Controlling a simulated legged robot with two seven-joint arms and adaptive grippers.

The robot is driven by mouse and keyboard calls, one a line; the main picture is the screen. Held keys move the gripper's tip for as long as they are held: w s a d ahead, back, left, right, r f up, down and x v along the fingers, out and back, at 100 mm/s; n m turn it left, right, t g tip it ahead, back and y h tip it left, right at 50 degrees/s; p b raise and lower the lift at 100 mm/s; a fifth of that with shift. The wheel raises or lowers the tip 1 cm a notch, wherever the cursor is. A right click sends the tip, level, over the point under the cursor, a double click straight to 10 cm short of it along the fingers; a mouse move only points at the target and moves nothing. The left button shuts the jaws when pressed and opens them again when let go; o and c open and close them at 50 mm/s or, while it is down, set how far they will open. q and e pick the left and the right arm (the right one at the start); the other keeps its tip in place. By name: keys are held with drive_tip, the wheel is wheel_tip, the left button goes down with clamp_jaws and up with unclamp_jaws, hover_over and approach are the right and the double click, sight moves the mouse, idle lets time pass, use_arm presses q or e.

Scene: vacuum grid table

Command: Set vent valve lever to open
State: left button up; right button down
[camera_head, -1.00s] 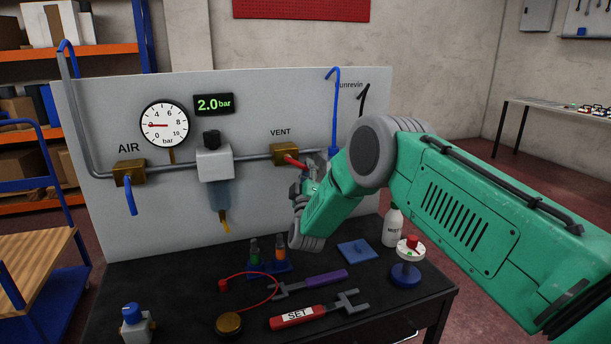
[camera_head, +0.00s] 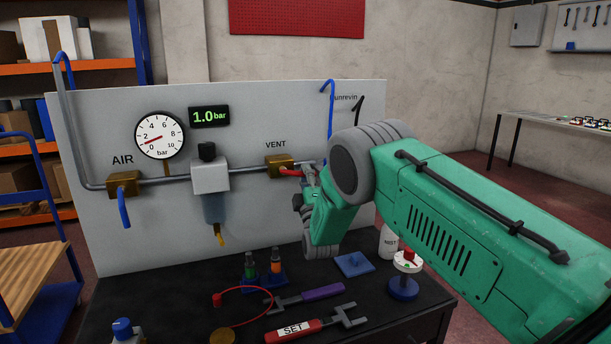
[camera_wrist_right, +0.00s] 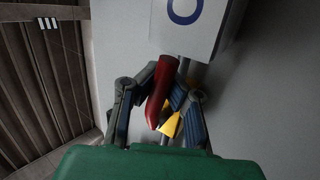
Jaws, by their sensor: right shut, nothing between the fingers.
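The vent valve is a brass block (camera_head: 279,167) below the VENT label on the grey panel. Its red lever (camera_head: 290,172) points right and slightly down in the head view. In the right wrist view the red lever (camera_wrist_right: 163,92) lies close in front of the fingers. My right gripper (camera_head: 307,178) is at the lever's outer end, partly hidden by its own arm; whether it touches the lever is unclear. In the right wrist view the gripper (camera_wrist_right: 168,98) is shut with nothing gripped. My left gripper is out of view.
The display (camera_head: 209,116) reads 1.0 bar, and the dial gauge (camera_head: 159,136) sits beside it. The AIR valve (camera_head: 123,185) has a blue lever hanging down.

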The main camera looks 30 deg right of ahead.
drive_tip(key=c, duration=2.3)
unclamp_jaws()
drive_tip(key=shift+s+a+f, duration=0.1)
drive_tip(key=shift+a+f, duration=0.15)
drive_tip(key=shift+f, duration=0.4)
drive_tip(key=o, duration=0.8)
drive_tip(key=shift+s+r, duration=0.15)
drive_tip(key=shift+r, duration=0.05)
drive_tip(key=shift+c, duration=0.2)
drive_tip(key=shift+s+a+r, duration=0.25)
drive_tip(key=shift+r, duration=0.1)
drive_tip(key=shift+w+f, duration=0.1)
drive_tip(key=shift+w, duration=0.05)
drive_tip(key=shift+f, duration=0.15)
drive_tip(key=v, duration=1.2)
